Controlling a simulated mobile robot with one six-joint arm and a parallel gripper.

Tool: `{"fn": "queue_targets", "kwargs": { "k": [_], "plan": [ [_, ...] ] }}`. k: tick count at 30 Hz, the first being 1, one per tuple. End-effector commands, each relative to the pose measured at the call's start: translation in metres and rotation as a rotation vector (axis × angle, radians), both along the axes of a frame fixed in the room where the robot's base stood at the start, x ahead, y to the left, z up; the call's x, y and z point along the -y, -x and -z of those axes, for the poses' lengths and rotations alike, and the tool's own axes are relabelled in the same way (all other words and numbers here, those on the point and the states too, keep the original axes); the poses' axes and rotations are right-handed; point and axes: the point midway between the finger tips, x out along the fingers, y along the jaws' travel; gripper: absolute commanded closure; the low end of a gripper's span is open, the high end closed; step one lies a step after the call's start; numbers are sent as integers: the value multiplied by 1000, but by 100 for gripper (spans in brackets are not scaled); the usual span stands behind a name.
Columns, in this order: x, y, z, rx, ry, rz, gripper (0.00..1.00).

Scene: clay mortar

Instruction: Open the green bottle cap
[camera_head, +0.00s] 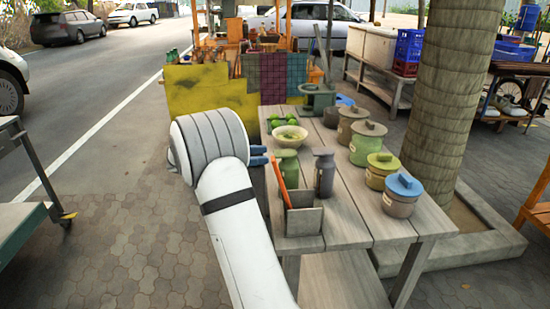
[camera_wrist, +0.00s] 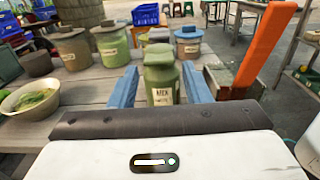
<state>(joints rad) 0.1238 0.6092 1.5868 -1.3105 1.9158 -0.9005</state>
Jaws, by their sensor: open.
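The green bottle (camera_head: 287,172) stands upright on the wooden table, near its left edge. Its green cap (camera_wrist: 158,54) is seated on top, and the bottle's body (camera_wrist: 162,85) bears a small label in the wrist view. My gripper (camera_head: 266,155) is at the table's left edge, its blue fingers pointing right toward the bottle. In the wrist view my gripper (camera_wrist: 159,70) is open, with one finger to each side of the bottle and visible gaps between. The fingers are empty. The head view hides part of the bottle's left side.
A grey bottle (camera_head: 324,175) stands right of the green one. A grey box (camera_head: 304,222) with an orange-handled tool (camera_head: 281,184) is in front. A bowl of greens (camera_head: 290,145) is behind. Several lidded jars (camera_head: 382,170) line the table's right side.

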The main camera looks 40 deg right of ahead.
Motion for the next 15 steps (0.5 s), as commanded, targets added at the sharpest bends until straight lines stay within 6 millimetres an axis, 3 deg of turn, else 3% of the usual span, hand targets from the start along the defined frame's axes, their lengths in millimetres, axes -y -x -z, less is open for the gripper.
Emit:
{"fn": "queue_targets", "kwargs": {
  "k": [6, 15],
  "plan": [
    [26, 17, 1, 1, -1, 1, 56],
    [34, 21, 0, 1, -1, -2, 56]
  ]
}}
